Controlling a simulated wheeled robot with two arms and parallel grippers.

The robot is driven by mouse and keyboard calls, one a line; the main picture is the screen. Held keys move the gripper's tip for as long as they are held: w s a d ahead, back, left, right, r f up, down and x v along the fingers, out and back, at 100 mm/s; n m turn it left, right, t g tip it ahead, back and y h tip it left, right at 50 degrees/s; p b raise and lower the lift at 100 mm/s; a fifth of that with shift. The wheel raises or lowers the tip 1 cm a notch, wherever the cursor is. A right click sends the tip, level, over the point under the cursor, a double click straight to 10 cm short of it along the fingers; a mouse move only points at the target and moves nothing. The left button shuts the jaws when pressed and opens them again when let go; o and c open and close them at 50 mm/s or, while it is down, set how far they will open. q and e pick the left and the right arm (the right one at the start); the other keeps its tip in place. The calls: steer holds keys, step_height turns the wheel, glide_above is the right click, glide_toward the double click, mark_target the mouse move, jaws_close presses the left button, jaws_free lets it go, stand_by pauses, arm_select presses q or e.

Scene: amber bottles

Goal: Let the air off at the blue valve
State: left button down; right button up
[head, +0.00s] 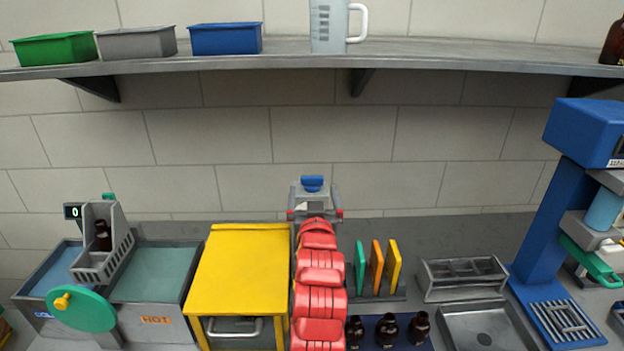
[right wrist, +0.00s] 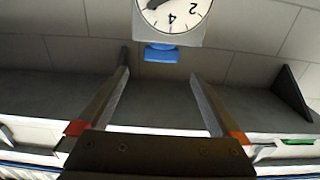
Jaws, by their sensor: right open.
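The blue valve (head: 312,183) shows in the head view just beyond the end of my red right arm, low before the tiled wall. In the right wrist view the blue valve (right wrist: 160,54) sits against the edge of a white-faced gauge (right wrist: 172,14), whose numbers appear upside down and whose dial is cut off by the top edge. My right gripper (right wrist: 160,74) is open and empty, its two fingers spread wide, one to each side of the valve's line. I cannot tell how close the fingertips are to it. My left gripper is not in view.
A yellow stand (head: 242,262) is left of my right arm. Green, orange and yellow upright plates (head: 377,266) and amber bottles (head: 388,329) are close on its right. A blue press (head: 546,225) stands farther right. A shelf (head: 430,58) runs above with bins and a jug.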

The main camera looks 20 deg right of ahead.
mark_target(312, 176)
steer(key=p+x, duration=0.3)
steer(key=x, duration=0.5)
steer(key=c, duration=1.4)
steer(key=shift+f+n+y+b, duration=0.3)
steer(key=shift+y+b, duration=0.2)
steer(key=shift+b, duration=0.3)
steer(key=n+y+b, duration=0.2)
steer(key=y+b, duration=0.2)
steer(key=b, duration=0.2)
steer(key=n+g+y+b, duration=0.1)
steer(key=n+y+b, duration=0.2)
steer(key=y+b, duration=0.1)
steer(key=n+y+b, duration=0.3)
steer(key=y+b, duration=0.1)
steer(key=b, duration=0.3)
steer(key=shift+d+f+g+b, duration=0.15)
steer(key=shift+g+b, duration=0.15)
steer(key=shift+b, duration=0.05)
steer(key=n+y, duration=0.1)
steer(key=n+g+y, duration=0.1)
steer(key=shift+r+y, duration=0.35)
steer(key=shift+y, duration=0.05)
steer(key=shift+a+r+n+g+y, duration=0.1)
steer(key=shift+a+n+g+y, duration=0.1)
steer(key=shift+n+g+y, duration=0.75)
steer(key=shift+n+g+y+p, duration=0.4)
steer(key=shift+n+g+y, duration=0.25)
steer(key=shift+g+y, duration=0.3)
steer(key=shift+g, duration=0.3)
